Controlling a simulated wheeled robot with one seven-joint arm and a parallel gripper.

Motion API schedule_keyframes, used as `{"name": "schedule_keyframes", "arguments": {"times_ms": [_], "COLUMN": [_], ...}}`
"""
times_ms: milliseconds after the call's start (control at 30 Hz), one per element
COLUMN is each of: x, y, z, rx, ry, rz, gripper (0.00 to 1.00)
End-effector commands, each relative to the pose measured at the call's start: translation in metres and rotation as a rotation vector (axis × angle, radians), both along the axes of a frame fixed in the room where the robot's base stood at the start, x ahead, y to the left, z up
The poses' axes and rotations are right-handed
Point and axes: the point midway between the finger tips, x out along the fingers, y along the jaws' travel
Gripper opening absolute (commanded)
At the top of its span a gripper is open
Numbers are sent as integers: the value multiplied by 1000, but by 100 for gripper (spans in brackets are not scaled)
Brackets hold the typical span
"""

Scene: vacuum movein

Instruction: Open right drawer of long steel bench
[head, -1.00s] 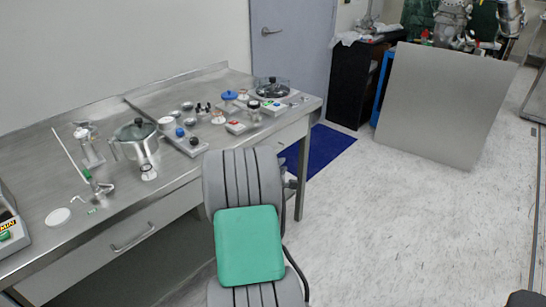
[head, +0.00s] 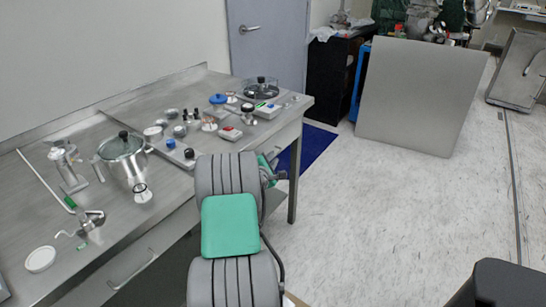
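The long steel bench (head: 105,205) runs along the wall on the left. A drawer front with a bar handle, the left drawer (head: 130,268), shows at the lower left and looks shut. Further right, the right drawer (head: 283,140) shows only in part below the bench top, near the right end; my arm covers much of that front, and its handle is not visible. My grey arm with a green pad stands in front of the bench. A small grey and green part at its far side, by the drawer front, may belong to my gripper; its fingers cannot be made out.
The bench top holds a steel pot (head: 123,160), a glass dish (head: 260,88) and several small items. A blue mat (head: 310,150) lies beyond the bench's right end. A grey panel (head: 420,95) leans near a black cabinet (head: 328,80). The floor between is clear.

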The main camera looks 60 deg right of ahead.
Motion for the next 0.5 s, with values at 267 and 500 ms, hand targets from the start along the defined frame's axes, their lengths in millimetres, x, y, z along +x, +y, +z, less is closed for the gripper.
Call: {"name": "schedule_keyframes", "arguments": {"times_ms": [267,500], "x": [4,4], "y": [-32,-33], "z": [-8,-7], "rx": [1,1], "ry": [1,1], "rz": [-2,-3], "gripper": [18,16]}}
